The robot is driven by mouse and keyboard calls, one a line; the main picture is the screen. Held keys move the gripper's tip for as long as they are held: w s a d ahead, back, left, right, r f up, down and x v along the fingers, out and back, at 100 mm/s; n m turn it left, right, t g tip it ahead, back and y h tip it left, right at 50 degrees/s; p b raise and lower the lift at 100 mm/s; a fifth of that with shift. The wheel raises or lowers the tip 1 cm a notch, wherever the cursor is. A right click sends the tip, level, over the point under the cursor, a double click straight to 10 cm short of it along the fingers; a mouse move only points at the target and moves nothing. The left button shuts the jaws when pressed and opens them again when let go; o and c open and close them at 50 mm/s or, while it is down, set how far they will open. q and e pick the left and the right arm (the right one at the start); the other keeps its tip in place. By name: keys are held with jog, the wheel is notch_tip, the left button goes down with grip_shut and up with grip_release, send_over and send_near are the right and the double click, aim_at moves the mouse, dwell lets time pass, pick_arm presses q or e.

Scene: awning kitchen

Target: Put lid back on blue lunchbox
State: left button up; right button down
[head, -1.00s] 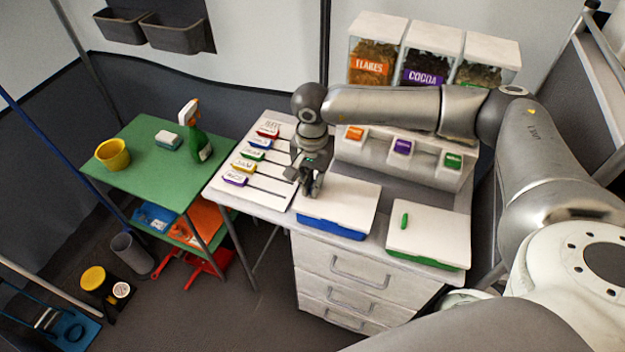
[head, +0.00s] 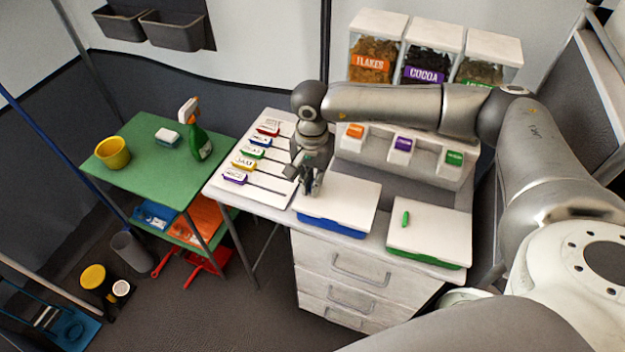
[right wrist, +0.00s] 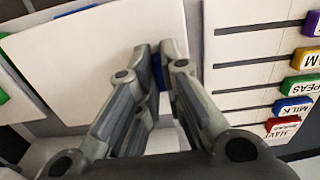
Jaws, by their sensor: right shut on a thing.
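The blue lunchbox (head: 330,226) stands on the white counter, with its blue front side showing. Its white lid (head: 350,204) lies flat over the box; I cannot tell whether it is fully seated. My right gripper (head: 313,188) points down at the left part of the lid. In the right wrist view its fingers (right wrist: 160,55) are closed around a small blue handle (right wrist: 158,72), mostly hidden between them. The white lid (right wrist: 85,60) fills the left of that view. My left gripper is not in view.
A green lunchbox (head: 424,255) with a white lid and green handle stands close on the right. A white board with colored label sliders (head: 250,165) lies on the left. Cereal dispensers (head: 425,65) stand behind. A green table (head: 150,180) holds a yellow pot and spray bottle.

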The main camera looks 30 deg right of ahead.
dwell(1.0)
jog(key=shift+f+b, duration=0.55)
jog(key=shift+b, duration=0.6)
dwell(0.4)
dwell(0.4)
jog(key=c, duration=1.5)
grip_release()
jog(key=o, duration=0.5)
jog(key=shift+r, duration=0.2)
